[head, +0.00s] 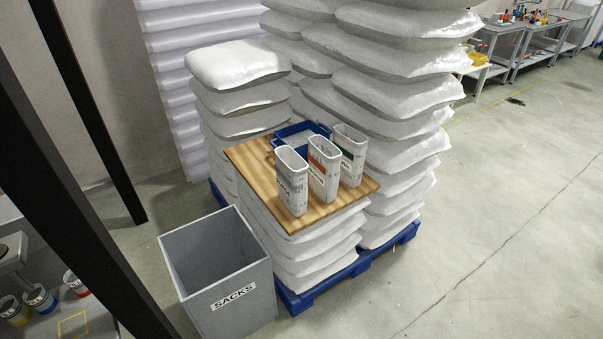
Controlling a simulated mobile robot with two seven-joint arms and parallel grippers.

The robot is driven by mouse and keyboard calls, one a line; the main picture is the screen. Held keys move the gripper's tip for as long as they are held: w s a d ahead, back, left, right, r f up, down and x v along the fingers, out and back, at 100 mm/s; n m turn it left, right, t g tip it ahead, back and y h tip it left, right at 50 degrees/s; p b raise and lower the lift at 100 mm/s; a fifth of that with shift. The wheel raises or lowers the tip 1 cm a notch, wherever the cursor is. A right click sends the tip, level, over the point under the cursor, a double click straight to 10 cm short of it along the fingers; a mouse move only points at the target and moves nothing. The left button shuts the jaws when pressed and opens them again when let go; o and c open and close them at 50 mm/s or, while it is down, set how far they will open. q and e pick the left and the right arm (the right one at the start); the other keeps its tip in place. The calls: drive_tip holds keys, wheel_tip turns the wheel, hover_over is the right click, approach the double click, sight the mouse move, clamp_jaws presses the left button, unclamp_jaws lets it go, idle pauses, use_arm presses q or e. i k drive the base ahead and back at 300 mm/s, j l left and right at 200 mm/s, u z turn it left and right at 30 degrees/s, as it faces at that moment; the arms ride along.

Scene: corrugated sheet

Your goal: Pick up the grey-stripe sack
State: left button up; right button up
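Three small white open-topped sacks stand upright in a row on a wooden board (258,172). The left one (291,184) has grey markings and no bright colour, so it looks like the grey-stripe sack. The middle sack (323,172) has an orange stripe and the right sack (351,158) a green stripe. Neither of my grippers is in view, and nothing touches the sacks.
A blue tray (283,132) sits behind the sacks on the board. The board lies on stacked white bags (310,252) on a blue pallet (312,296). A grey bin (240,302) labelled SACKS stands in front left. Tall bag stacks rise behind. Dark posts (75,90) stand left.

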sight(291, 176)
drive_tip(key=i+l, duration=0.35)
drive_tip(key=i+l+u, duration=0.15)
drive_tip(key=i+l, duration=0.15)
drive_tip(key=l, duration=0.25)
drive_tip(key=i+l, duration=0.35)
drive_tip(key=i+l+u, duration=0.1)
drive_tip(key=i+l, duration=0.2)
drive_tip(key=l, duration=0.3)
